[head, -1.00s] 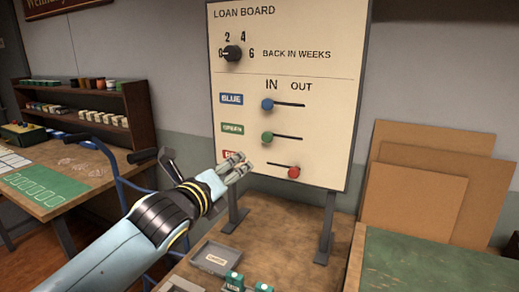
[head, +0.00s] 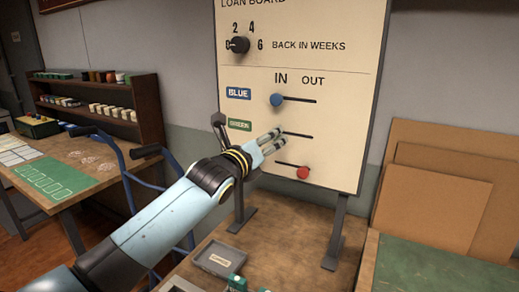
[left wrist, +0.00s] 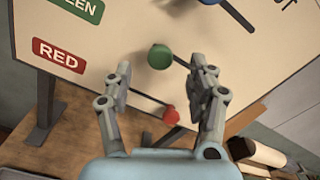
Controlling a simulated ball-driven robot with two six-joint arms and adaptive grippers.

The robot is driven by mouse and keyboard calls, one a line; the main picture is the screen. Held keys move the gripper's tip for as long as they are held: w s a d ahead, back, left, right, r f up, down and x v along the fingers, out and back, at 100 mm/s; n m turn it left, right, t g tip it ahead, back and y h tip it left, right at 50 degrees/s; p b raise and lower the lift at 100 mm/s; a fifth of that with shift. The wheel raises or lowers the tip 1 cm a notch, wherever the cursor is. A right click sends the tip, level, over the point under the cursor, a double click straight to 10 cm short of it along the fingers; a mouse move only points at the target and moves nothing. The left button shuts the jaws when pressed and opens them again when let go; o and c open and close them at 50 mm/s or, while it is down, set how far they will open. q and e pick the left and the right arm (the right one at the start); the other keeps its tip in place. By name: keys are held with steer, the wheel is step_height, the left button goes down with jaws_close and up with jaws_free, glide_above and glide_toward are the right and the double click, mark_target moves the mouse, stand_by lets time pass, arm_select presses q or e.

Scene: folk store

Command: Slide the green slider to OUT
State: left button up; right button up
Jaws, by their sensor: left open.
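The loan board (head: 330,68) stands upright on two legs, with three slider tracks under IN and OUT. The green slider (left wrist: 160,56) shows in the left wrist view as a round knob ahead of and between my open fingers; in the head view my gripper hides it. Its track (head: 298,136) runs to the right of my fingertips, so the knob is at the IN end. My left gripper (head: 274,142) is open in front of the board at the green row, and it also shows in the left wrist view (left wrist: 164,80). I cannot tell whether it touches the knob. My right gripper is not in view.
The blue slider (head: 277,100) is at the IN end, above. The red slider (head: 303,172) is at the right of its track, just below my gripper. Trays (head: 219,259) lie on the bench before the board. Brown panels (head: 425,205) lean at right.

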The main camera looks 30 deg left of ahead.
arm_select(q)
steer(key=w, duration=0.4)
steer(key=shift+a+b, duration=0.1)
steer(key=shift+b, duration=0.3)
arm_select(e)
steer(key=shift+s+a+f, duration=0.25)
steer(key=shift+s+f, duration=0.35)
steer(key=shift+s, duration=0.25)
arm_select(q)
steer(key=shift+c, duration=0.4)
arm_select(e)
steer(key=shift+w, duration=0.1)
arm_select(q)
steer(key=c, duration=0.8)
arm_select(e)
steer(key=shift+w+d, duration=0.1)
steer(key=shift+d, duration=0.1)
